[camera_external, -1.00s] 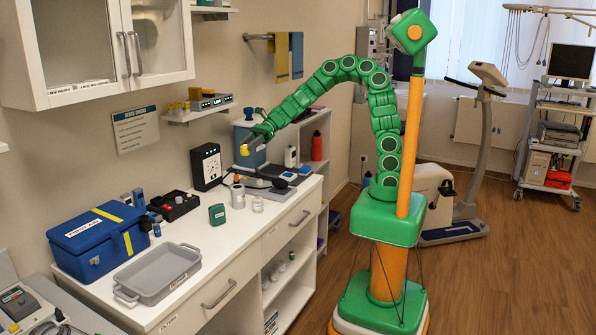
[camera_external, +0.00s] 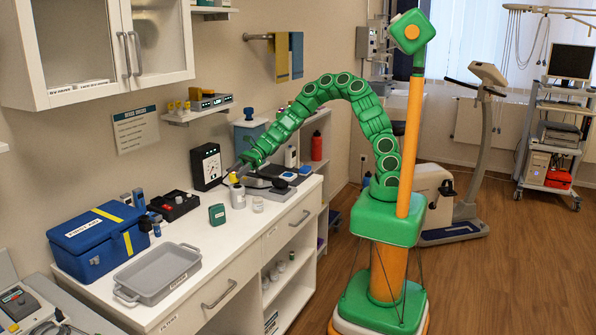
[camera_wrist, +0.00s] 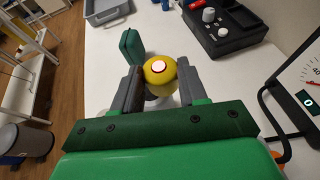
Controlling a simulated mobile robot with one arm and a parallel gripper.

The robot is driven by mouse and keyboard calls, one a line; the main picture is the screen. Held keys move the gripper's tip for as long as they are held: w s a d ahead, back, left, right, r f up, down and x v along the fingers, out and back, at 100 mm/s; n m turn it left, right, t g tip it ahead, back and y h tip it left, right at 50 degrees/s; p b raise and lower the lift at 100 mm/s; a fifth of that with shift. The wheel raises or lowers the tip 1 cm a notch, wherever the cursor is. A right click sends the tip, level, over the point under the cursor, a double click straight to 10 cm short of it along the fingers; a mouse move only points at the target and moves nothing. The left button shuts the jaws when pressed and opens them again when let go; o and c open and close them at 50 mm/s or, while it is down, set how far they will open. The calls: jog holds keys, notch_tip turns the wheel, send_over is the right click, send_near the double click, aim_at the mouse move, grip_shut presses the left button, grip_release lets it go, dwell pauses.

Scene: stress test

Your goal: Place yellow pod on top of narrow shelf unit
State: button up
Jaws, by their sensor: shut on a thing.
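The yellow pod (camera_wrist: 160,75) is between my gripper's fingers (camera_wrist: 159,88) in the wrist view, with a pale round spot facing the camera. In the external view the small yellow pod (camera_external: 233,178) is at the tip of my gripper (camera_external: 236,173), low over the counter, close to a white canister (camera_external: 238,196). Whether pod and canister touch I cannot tell. A narrow white shelf unit (camera_external: 325,190) stands past the counter's far end, holding bottles and a red container. My arm partly hides it.
The white counter (camera_external: 215,245) carries a blue first aid box (camera_external: 95,240), a grey tray (camera_external: 160,272), a black holder (camera_external: 175,205), a green box (camera_external: 217,214) and a black dial device (camera_external: 206,166). A small wall shelf (camera_external: 198,114) is above.

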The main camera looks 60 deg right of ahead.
jog(key=w+a+f, duration=0.1)
jog(key=w+f, duration=0.1)
jog(key=w+a+f, duration=0.1)
jog(key=w+f, duration=0.1)
jog(key=w+a+f, duration=0.1)
jog(key=w+f, duration=0.1)
jog(key=shift+w+a+f, duration=0.15)
jog(key=shift+w+a, duration=0.15)
jog(key=shift+a, duration=0.1)
jog(key=shift+w+a+f, duration=0.3)
jog(key=shift+w+f, duration=0.1)
jog(key=shift+f, duration=1.7)
jog(key=o, duration=1)
jog(key=shift+f, duration=0.15)
jog(key=shift+o, duration=0.2)
jog(key=shift+d+r, duration=0.2)
jog(key=shift+r, duration=0.05)
jog(key=shift+v, duration=5.8)
jog(key=shift+s, duration=0.1)
